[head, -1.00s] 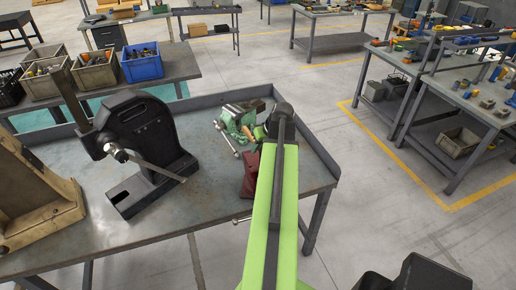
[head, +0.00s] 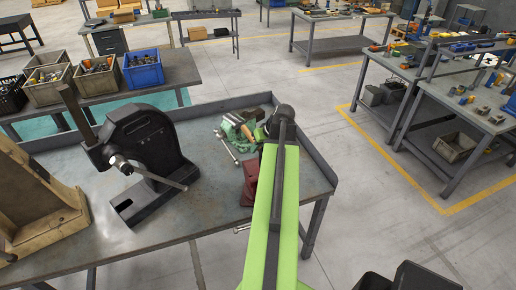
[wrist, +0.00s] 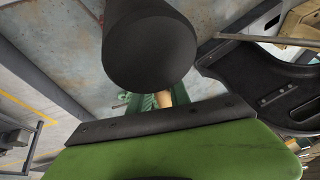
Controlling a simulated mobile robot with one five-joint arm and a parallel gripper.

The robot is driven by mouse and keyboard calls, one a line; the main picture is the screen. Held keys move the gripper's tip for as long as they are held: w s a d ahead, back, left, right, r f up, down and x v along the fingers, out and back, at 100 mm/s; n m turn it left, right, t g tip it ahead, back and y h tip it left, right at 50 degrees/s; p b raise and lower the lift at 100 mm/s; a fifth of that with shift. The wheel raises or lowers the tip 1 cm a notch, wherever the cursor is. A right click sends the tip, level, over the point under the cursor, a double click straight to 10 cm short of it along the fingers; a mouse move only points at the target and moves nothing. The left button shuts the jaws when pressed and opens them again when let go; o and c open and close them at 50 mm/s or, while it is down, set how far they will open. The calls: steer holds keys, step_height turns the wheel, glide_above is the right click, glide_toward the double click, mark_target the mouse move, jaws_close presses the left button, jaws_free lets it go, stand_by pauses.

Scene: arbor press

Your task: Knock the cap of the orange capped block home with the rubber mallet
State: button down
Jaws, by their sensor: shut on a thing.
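The rubber mallet shows in the wrist view as a large black round head (wrist: 150,48) with a short piece of tan handle below it. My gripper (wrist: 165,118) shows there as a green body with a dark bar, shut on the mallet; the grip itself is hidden. In the head view my arm hides the gripper and most of the mallet. A small orange piece (head: 246,133) lies at the green vise (head: 232,126), just left of my arm's end. I cannot tell whether it is the orange capped block or its cap.
The black arbor press (head: 150,135) stands on the left of the grey table, its lever pointing right. A spanner (head: 227,148) and a dark red object (head: 250,180) lie near the vise. A raised rim (head: 310,150) edges the table's right side. Bare tabletop lies between press and vise.

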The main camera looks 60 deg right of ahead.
step_height(320, 180, down, 8)
steer(key=b, duration=0.6)
steer(key=shift+b, duration=0.4)
steer(key=shift+r+p, duration=0.7)
step_height(320, 180, up, 8)
steer(key=p, duration=0.7)
steer(key=shift+f+p, duration=0.1)
steer(key=shift+p, duration=0.3)
steer(key=shift+f+b, duration=0.4)
steer(key=shift+a, duration=0.1)
steer(key=shift+r+t, duration=0.1)
steer(key=shift+t, duration=0.2)
step_height(320, 180, down, 9)
steer(key=b, duration=0.9)
steer(key=shift+r+p, duration=0.65)
steer(key=shift+r, duration=0.15)
step_height(320, 180, up, 8)
steer(key=p, duration=0.7)
steer(key=shift+f+p, duration=0.15)
steer(key=shift+p, duration=0.2)
steer(key=shift+f+b, duration=0.35)
steer(key=shift+f, duration=0.05)
